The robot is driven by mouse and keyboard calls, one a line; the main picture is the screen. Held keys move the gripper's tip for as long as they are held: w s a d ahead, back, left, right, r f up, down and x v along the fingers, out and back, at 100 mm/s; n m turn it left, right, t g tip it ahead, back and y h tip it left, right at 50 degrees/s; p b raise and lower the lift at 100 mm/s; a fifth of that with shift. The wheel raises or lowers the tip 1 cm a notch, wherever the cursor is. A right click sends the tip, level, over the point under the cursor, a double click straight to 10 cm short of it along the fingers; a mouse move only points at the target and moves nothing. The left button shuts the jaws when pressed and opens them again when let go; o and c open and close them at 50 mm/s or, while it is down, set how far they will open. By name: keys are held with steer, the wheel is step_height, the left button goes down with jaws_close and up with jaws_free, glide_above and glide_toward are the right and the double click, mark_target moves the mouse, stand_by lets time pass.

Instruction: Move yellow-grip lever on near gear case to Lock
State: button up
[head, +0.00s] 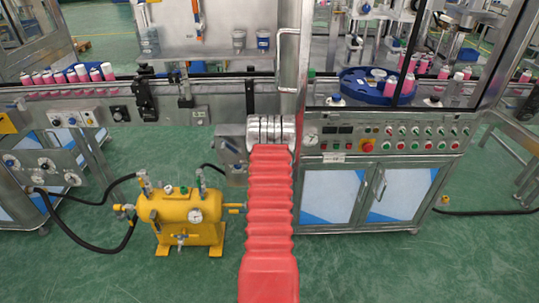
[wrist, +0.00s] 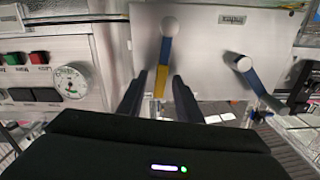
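In the wrist view, a grey gear case face (wrist: 205,65) carries a lever with a round silver pivot, a blue shank and a yellow grip (wrist: 160,82). The lever hangs down in the picture, nearly straight. My gripper (wrist: 160,76) is open, with one dark finger on each side of the yellow grip and gaps visible between. The lower end of the lever is partly hidden behind my gripper body. A second lever with a silver knob and blue shank (wrist: 255,80) slants to the right. A label (wrist: 231,18) on the plate appears upside down and is hard to read.
A panel with a round gauge (wrist: 70,82) and buttons lies left of the gear case. In the head view, my red-sleeved arm hides the gripper. A yellow tank (head: 185,215) with black hoses stands left on the green floor. A conveyor (head: 75,90) carries pink cans.

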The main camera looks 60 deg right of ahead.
jaws_close()
stand_by(0.3)
stand_by(0.3)
steer(key=shift+s, duration=0.1)
